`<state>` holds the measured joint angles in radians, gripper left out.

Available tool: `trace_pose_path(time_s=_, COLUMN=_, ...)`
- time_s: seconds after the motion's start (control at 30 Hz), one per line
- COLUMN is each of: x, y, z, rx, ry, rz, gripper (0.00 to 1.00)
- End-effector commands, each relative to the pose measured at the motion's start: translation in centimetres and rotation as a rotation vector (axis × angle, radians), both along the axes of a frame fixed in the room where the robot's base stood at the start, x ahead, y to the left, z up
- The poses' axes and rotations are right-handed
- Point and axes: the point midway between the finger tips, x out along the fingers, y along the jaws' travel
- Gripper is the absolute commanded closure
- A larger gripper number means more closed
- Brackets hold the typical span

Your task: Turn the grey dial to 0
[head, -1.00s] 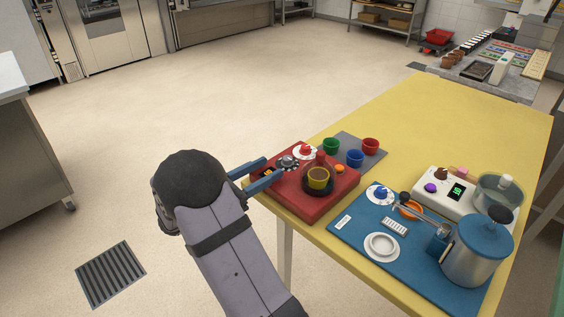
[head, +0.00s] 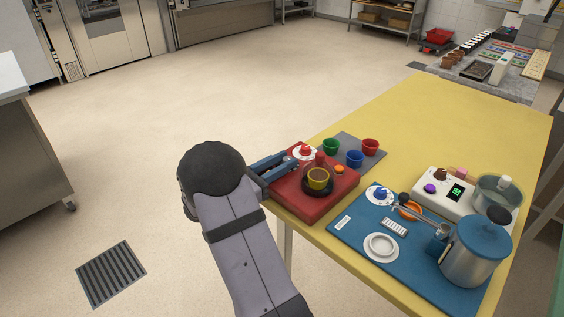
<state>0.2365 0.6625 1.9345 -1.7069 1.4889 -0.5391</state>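The grey dial sits on the red box (head: 300,207) at the yellow table's left edge. In the head view it is now almost wholly hidden by my gripper (head: 290,159), so its pointer and setting cannot be read. My gripper's two blue fingers reach over the box from the left, with their tips at the dial's place. A narrow gap shows between the fingers. I cannot tell whether they grip the dial or only stand around it.
A red knob on a white disc (head: 305,151) is close beyond my fingertips. Green, blue and red cups stand on a grey mat (head: 369,148) behind.

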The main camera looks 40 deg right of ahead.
Motion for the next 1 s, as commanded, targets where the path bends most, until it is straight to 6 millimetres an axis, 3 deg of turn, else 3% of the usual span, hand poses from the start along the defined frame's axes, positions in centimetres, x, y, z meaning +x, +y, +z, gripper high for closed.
trace_pose_path(time_s=0.27, x=-0.09, y=-0.03, z=0.10, rx=-0.002, ry=-0.001, rz=0.021, gripper=0.96)
trace_pose_path(time_s=0.7, x=-0.58, y=-0.08, z=0.11, rx=-0.003, ry=-0.002, rz=0.242, gripper=0.96)
trace_pose_path(time_s=1.0, x=-0.49, y=-0.01, z=0.10, rx=-0.002, ry=-0.002, rz=0.255, gripper=0.96)
